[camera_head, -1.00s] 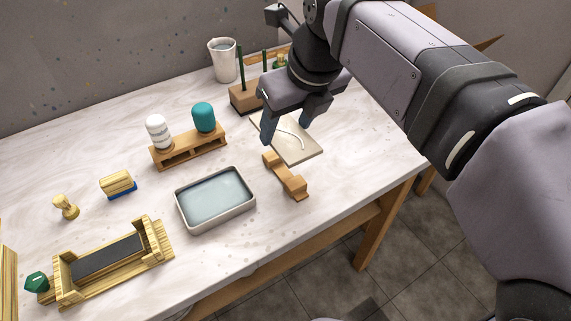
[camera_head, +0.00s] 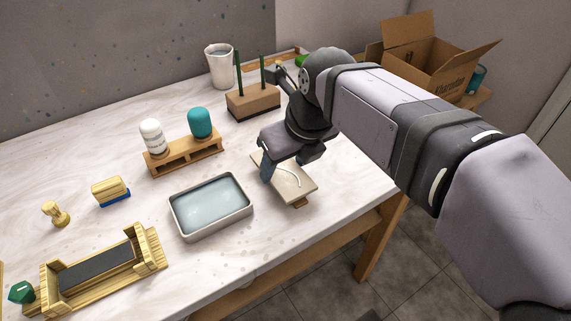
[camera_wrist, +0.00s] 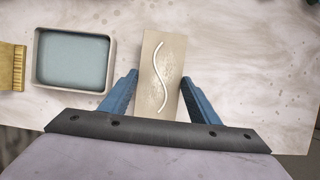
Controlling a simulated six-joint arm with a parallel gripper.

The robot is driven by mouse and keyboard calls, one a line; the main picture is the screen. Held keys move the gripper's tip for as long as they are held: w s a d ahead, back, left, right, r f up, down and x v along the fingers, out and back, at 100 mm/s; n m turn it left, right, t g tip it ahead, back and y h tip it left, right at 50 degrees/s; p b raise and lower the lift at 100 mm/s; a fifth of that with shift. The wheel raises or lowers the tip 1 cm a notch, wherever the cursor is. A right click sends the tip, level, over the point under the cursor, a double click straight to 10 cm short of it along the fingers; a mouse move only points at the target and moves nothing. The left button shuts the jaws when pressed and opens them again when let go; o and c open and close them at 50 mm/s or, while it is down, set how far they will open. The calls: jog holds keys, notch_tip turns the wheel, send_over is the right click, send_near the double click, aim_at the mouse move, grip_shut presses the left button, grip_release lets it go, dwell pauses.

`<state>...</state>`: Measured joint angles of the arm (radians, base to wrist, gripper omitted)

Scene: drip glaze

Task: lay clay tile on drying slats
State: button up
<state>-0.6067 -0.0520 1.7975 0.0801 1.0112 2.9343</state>
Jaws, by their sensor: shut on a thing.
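The clay tile (camera_head: 297,186) is a flat beige slab with a white S-shaped line on top. My gripper (camera_head: 288,168) is shut on it, with a blue finger along each side. In the wrist view the tile (camera_wrist: 154,90) stands out between the fingers, long side pointing away. The tile is over a small wooden rack, apparently the drying slats (camera_head: 301,204); only a bit of its near end shows below the tile. Whether the tile touches the slats is unclear.
A tray of pale liquid (camera_head: 211,205) stands close to the left of the tile. Behind it are a wooden stand (camera_head: 184,152) with a white and a teal bottle, and a tool block (camera_head: 253,103). The table's front edge is close to the slats.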

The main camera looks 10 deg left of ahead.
jog(key=shift+f, duration=0.1)
jog(key=o, duration=1.2)
jog(key=shift+r, duration=0.35)
jog(key=p+v, duration=0.2)
jog(key=v, duration=0.9)
jog(key=shift+d+r+p, duration=0.15)
jog(key=shift+r+p, duration=0.1)
jog(key=shift+p, duration=0.1)
jog(key=shift+s, duration=0.1)
